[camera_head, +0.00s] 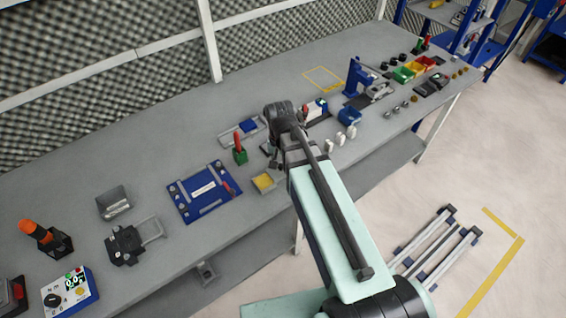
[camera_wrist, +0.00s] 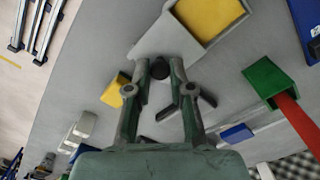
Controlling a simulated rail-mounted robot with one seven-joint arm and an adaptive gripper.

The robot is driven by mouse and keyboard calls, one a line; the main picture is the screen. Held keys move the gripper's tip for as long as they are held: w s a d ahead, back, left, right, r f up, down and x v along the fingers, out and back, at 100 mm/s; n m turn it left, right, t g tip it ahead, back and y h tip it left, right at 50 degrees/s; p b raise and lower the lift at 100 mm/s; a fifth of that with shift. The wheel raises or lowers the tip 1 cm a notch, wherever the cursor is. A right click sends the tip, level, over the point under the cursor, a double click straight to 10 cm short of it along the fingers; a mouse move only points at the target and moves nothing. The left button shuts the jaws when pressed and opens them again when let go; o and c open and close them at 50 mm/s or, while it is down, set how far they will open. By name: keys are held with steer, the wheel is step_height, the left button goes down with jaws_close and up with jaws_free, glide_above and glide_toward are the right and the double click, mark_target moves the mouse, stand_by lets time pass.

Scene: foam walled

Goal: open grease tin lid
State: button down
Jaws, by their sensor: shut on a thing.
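The grease tin (camera_wrist: 210,42) is a small square box with yellow grease inside, at the top of the wrist view. In the head view the tin (camera_head: 265,183) sits near the bench's front edge, its yellow inside showing. Its flat grey lid (camera_wrist: 163,38) lies off to one side of the opening, close to the tin's edge. My gripper (camera_wrist: 160,70) has its fingertips on either side of a dark round knob at the lid's edge and is shut on it. In the head view my arm hides most of the gripper and the lid.
A green block with a red handle (camera_head: 240,152) stands just behind the tin. A blue plate fixture (camera_head: 205,190) lies to the left. White upright pieces (camera_head: 341,138) and a blue part (camera_head: 349,116) stand to the right. Bare bench lies between the tin and fixture.

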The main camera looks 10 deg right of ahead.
mark_target(280, 166)
steer(key=c, duration=1)
jaws_free()
steer(key=shift+r, duration=0.1)
step_height(280, 166, up, 12)
steer(key=shift+f, duration=0.1)
